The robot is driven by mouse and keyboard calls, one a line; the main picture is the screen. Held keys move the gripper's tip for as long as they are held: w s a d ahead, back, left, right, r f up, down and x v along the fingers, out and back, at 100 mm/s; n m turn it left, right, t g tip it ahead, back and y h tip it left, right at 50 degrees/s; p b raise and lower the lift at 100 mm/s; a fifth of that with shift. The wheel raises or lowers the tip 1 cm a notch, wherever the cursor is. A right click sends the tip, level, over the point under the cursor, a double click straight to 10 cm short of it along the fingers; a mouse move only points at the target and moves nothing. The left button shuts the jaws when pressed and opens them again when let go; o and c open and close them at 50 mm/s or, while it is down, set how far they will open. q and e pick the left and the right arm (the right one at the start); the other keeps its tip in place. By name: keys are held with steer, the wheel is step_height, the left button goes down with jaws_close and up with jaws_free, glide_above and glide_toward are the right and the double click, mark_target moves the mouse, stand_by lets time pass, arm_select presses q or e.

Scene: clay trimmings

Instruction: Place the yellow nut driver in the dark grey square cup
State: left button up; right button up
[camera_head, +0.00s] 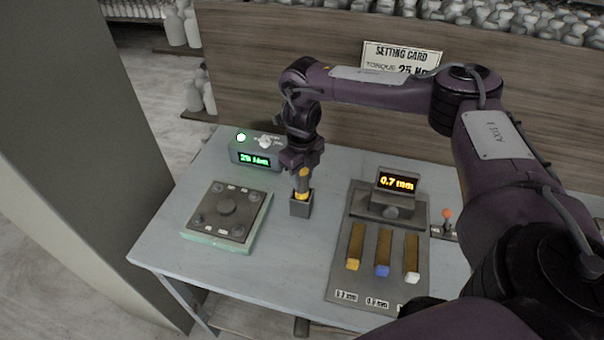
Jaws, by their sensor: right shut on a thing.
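The yellow nut driver (303,182) is upright in my right gripper (302,169), which is shut on its upper part and points down. The dark grey square cup (300,207) stands on the table directly below. The lower end of the driver is at the cup's mouth and looks to be inside it; how deep it sits is hidden by the cup wall. My left gripper is not in view.
A box with a green 25 Nm display (256,159) stands behind left. A square plate fixture (228,209) lies left of the cup. To the right, a grey board (343,272) holds yellow, blue and white-tipped bars and a 0.7 mm display (398,182). A setting card (401,57) hangs behind.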

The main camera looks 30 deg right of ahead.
steer(key=o, duration=1.1)
steer(key=shift+f, duration=0.1)
steer(key=shift+r, duration=0.5)
step_height(320, 180, up, 11)
steer(key=shift+r+p, duration=0.2)
steer(key=shift+p, duration=0.7)
